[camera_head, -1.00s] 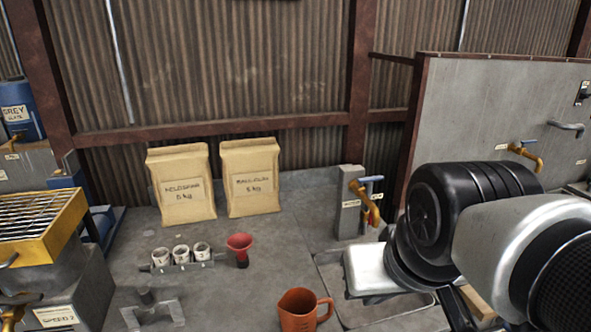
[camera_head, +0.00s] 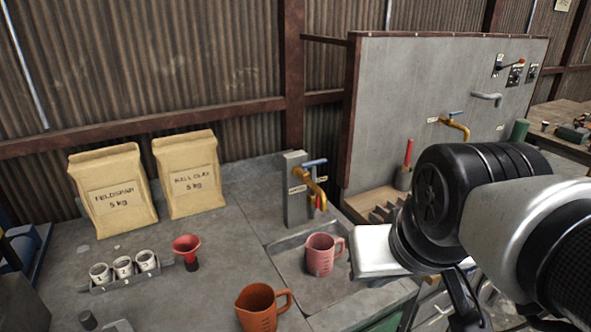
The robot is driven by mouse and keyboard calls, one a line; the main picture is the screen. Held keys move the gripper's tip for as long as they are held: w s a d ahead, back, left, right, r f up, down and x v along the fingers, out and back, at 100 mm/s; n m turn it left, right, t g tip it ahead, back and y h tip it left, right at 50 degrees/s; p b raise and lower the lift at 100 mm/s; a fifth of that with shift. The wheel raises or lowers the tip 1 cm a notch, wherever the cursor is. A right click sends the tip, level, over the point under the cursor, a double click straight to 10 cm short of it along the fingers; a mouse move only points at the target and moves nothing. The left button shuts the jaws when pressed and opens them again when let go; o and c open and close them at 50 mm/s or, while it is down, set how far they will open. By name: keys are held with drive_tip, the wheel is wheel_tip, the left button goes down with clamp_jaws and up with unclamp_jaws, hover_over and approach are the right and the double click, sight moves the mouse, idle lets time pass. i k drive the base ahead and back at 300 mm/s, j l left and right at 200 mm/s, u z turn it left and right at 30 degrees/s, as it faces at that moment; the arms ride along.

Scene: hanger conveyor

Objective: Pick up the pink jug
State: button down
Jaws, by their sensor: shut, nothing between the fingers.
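The pink jug (camera_head: 321,255) stands upright in a shallow recessed basin in the grey worktop, below a brass tap with a blue handle. Its handle points right, and measuring marks show on its side. My gripper (camera_head: 376,252) shows only in part, its pale body just right of the jug in the picture and apart from it. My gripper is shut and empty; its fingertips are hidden.
An orange-brown jug (camera_head: 258,309) stands at the front, left of the basin. A red funnel (camera_head: 187,248) and a rack of white cups (camera_head: 123,268) are further left. Two paper sacks (camera_head: 190,175) stand behind. The brass tap (camera_head: 313,184) rises behind the basin.

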sight(319, 246)
drive_tip(key=i+l+u, duration=0.15)
drive_tip(key=l+u, duration=0.25)
drive_tip(key=i+l+u, duration=0.1)
drive_tip(key=l+u, duration=0.3)
drive_tip(key=j, duration=0.1)
